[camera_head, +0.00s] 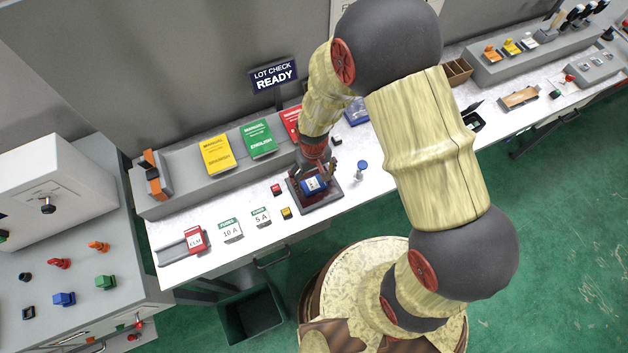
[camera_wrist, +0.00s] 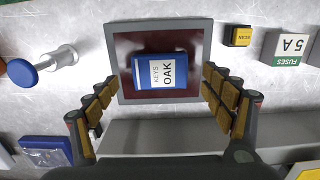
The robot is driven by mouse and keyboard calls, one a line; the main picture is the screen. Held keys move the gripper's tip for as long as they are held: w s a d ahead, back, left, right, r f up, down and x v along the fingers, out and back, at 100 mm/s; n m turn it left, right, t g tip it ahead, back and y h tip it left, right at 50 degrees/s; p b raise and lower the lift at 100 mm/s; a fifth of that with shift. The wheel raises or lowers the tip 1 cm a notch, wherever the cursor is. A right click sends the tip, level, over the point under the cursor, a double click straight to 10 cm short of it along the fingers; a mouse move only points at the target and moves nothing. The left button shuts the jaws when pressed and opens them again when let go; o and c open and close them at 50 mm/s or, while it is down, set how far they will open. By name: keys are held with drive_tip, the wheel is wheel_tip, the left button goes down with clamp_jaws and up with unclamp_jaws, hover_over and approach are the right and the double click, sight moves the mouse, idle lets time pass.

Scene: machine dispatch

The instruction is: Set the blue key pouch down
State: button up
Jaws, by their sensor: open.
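The blue key pouch (camera_wrist: 160,74), with a white label reading "KEYS OAK", lies on the dark red pad of a grey-rimmed tray (camera_wrist: 206,62). In the head view the pouch (camera_head: 313,185) shows on the tray (camera_head: 320,206), partly under my gripper. My gripper (camera_wrist: 162,98) is open, with one finger on each side of the pouch's near end and gaps between the fingers and the pouch. My gripper (camera_head: 318,172) hangs just above the tray in the head view.
A blue-topped post (camera_head: 361,168) stands right of the tray. A yellow scan button (camera_head: 286,212), a red button (camera_head: 276,189) and fuse boxes (camera_head: 231,231) are to its left. Yellow (camera_head: 216,155), green and red manuals stand behind. A bin (camera_head: 252,314) is below the bench.

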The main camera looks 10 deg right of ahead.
wheel_tip(320, 180, up, 9)
wheel_tip(320, 180, up, 11)
drive_tip(key=t, duration=0.2)
hover_over(314, 183)
drive_tip(key=d, duration=0.3)
drive_tip(key=s+d+r+m+t, duration=0.1)
drive_tip(key=s+d+r, duration=0.2)
drive_tip(key=r, duration=0.3)
drive_tip(key=s+d+r+m+t, duration=0.1)
drive_tip(key=s+d+r, duration=0.2)
drive_tip(key=s+r, duration=0.2)
drive_tip(key=s+d+r+m+t, duration=0.1)
drive_tip(key=s+d+r, duration=0.2)
drive_tip(key=r, duration=0.6)
drive_tip(key=shift+s+r+t, duration=0.15)
drive_tip(key=shift+s+t, duration=0.25)
drive_tip(key=shift+s, duration=0.5)
wheel_tip(314, 183, down, 17)
drive_tip(key=b, duration=1.7)
